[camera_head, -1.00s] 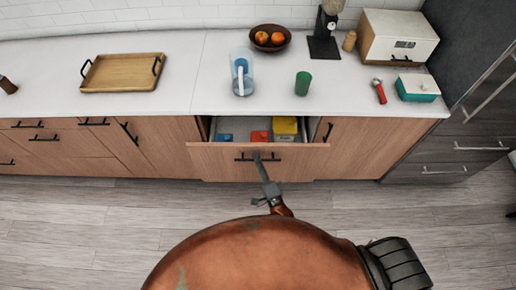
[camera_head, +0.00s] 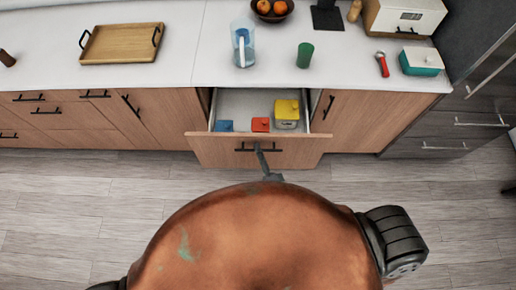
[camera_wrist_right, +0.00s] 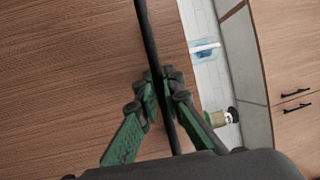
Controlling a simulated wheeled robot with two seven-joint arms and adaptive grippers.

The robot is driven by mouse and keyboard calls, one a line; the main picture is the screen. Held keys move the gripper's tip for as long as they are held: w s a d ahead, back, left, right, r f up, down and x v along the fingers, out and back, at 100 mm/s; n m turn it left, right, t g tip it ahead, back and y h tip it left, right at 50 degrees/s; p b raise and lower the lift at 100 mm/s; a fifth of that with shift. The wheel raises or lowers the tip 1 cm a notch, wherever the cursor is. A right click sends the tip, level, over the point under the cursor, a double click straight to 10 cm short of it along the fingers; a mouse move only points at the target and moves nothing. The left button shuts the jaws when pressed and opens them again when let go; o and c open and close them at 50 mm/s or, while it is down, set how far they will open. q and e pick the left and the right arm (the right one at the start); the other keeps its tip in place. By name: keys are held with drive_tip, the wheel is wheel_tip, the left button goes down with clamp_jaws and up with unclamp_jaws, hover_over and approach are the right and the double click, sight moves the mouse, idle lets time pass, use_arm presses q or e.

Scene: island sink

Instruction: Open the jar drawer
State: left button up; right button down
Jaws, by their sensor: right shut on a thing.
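The jar drawer (camera_head: 220,152) is a wooden-front drawer in the middle of the counter's base, and it stands partly open. Inside it are a blue-lidded jar (camera_head: 224,126), a red-lidded jar (camera_head: 260,125) and a yellow-lidded jar (camera_head: 287,110). My right gripper (camera_head: 260,150) is at the middle of the drawer's black bar handle (camera_head: 244,150). In the right wrist view the green-padded fingers (camera_wrist_right: 164,88) are closed around the dark handle bar (camera_wrist_right: 147,35). My left gripper is not in view.
On the white counter stand a pitcher (camera_head: 243,45), a green cup (camera_head: 305,55), a wooden tray (camera_head: 122,43), a fruit bowl (camera_head: 271,10) and a teal box (camera_head: 421,62). Closed cabinets flank the drawer. The grey plank floor (camera_head: 80,200) in front is clear.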

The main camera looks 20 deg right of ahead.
drive_tip(key=c, duration=2.3)
unclamp_jaws()
drive_tip(key=shift+s, duration=0.1)
drive_tip(key=v, duration=1.2)
drive_tip(key=shift+f, duration=0.1)
